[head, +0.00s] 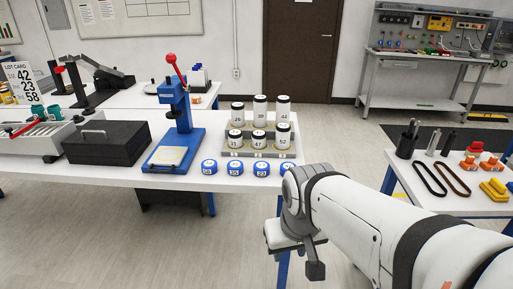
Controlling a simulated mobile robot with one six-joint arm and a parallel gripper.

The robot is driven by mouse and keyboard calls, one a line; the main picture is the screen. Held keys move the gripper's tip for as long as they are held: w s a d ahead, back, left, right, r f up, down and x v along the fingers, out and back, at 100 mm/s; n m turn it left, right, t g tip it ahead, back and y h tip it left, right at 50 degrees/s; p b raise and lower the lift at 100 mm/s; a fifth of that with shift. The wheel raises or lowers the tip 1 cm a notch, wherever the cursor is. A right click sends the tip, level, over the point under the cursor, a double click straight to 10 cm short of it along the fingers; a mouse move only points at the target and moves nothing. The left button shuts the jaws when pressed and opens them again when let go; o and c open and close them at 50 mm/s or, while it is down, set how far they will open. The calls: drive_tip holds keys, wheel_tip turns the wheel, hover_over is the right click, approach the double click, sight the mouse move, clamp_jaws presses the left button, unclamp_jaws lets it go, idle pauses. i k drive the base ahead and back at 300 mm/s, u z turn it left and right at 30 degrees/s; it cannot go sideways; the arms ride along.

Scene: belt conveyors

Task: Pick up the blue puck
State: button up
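Several round blue pucks with white number labels stand in a row along the front edge of the white table. The left one (209,167) seems to read 58, then one reading 35 (235,167) and one reading 23 (261,168). The rightmost puck (286,167) is partly hidden by my arm, and its number is not readable. My gripper (297,250) hangs in front of the table's edge, below and right of the pucks, apart from them. Its fingers are seen at an angle, so their opening is unclear.
Behind the pucks stands a stepped rack (258,153) of numbered white cylinders. A blue press (178,125) with a red lever is left, beside a black box (108,142). A lot card (23,84) reads 42, 23, 58. A parts table (455,200) is right.

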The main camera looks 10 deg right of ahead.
sight(284, 166)
drive_tip(key=z, duration=0.05)
drive_tip(key=i, duration=0.9)
drive_tip(key=u, duration=0.05)
